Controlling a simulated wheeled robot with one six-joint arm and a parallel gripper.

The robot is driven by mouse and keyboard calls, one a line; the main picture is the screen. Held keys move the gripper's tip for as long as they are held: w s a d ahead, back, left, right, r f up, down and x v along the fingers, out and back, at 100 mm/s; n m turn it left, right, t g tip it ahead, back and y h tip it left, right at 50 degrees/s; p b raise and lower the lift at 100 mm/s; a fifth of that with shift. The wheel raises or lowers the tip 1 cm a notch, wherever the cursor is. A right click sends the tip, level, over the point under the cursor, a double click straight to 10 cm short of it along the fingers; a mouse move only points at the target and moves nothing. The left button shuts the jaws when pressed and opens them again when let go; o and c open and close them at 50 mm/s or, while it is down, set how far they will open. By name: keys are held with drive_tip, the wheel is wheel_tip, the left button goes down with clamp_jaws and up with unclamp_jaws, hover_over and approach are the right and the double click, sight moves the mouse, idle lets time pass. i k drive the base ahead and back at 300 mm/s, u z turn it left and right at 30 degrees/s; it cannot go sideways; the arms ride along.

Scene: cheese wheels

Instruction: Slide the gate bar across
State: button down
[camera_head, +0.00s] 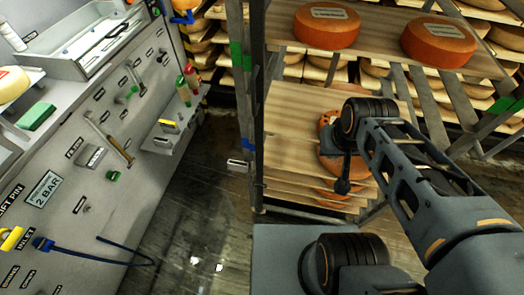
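I cannot pick out the gate bar with certainty. A tall metal upright (257,110) with green and blue marks stands at the left front of the cheese rack. A small pale metal piece (238,165) juts left from it at mid height. My arm comes in from the lower right, and its dark joint is in front of the rack's boards. No gripper fingers can be made out; the arm's end is hidden or out of view. What my arm covers on the rack is hidden.
Orange cheese wheels (327,26) and (438,41) sit on an upper board (375,30). Wooden boards (290,125) are stacked below. A grey panel (70,170) with tools and a blue hose (105,262) fills the left. Dark wet floor (195,215) lies between.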

sight(257, 8)
drive_tip(key=z, duration=1.5)
drive_tip(key=k, duration=1.25)
drive_tip(key=u, duration=2)
drive_tip(key=i, duration=0.5)
